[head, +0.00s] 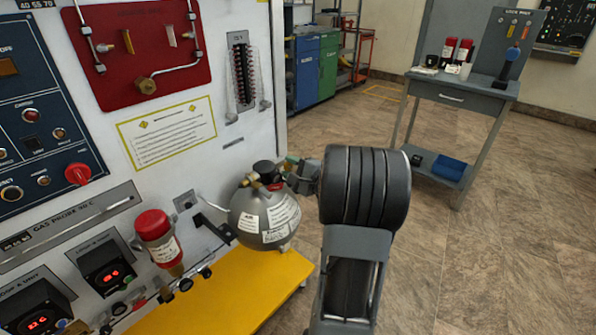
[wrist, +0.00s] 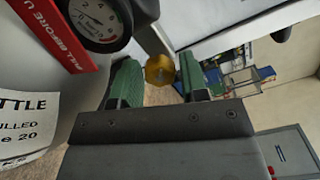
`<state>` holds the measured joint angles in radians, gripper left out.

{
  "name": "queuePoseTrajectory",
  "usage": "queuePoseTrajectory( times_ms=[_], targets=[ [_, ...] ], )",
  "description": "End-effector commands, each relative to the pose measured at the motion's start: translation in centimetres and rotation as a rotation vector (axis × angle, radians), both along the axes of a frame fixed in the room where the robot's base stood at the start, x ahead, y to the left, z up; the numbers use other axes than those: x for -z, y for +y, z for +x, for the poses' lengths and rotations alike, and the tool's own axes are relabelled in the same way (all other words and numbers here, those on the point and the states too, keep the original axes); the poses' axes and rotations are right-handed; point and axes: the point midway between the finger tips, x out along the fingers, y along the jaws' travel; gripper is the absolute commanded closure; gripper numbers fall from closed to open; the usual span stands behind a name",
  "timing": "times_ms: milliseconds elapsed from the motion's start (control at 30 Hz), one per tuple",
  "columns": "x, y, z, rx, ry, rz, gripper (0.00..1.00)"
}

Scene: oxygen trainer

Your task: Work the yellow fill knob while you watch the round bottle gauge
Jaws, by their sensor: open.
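The yellow fill knob (wrist: 159,69) shows in the wrist view between the two green finger pads of my gripper (wrist: 158,74). The jaws are open, with a gap on each side of the knob. The round bottle gauge (wrist: 98,16) has a white face and black rim, cut off by the top edge; I cannot read its needle surely. In the head view the grey round bottle (head: 265,222) is mounted by the panel, and my gripper (head: 291,168) reaches its top from the right. The knob is not clear there.
A red label (wrist: 68,42) lies beside the gauge. A red-capped cylinder (head: 158,238) stands left of the bottle, in front of the white panel (head: 240,150). A yellow platform (head: 215,295) is below. Open floor and a grey workbench (head: 462,92) are to the right.

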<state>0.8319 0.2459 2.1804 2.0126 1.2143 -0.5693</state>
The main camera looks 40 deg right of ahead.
Motion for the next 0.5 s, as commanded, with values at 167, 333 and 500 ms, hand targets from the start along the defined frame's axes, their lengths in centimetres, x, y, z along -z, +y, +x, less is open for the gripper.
queuePoseTrajectory(
  times_ms=[167, 333, 500],
  targets=[
    [-0.2, -0.5, -1.9, 0.004, -0.001, -0.001, 0.60],
    [-0.2, -1.1, -5.4, 0.006, 0.000, 0.000, 0.60],
    [-0.1, -1.7, -8.8, 0.006, 0.000, 0.001, 0.60]
  ],
)
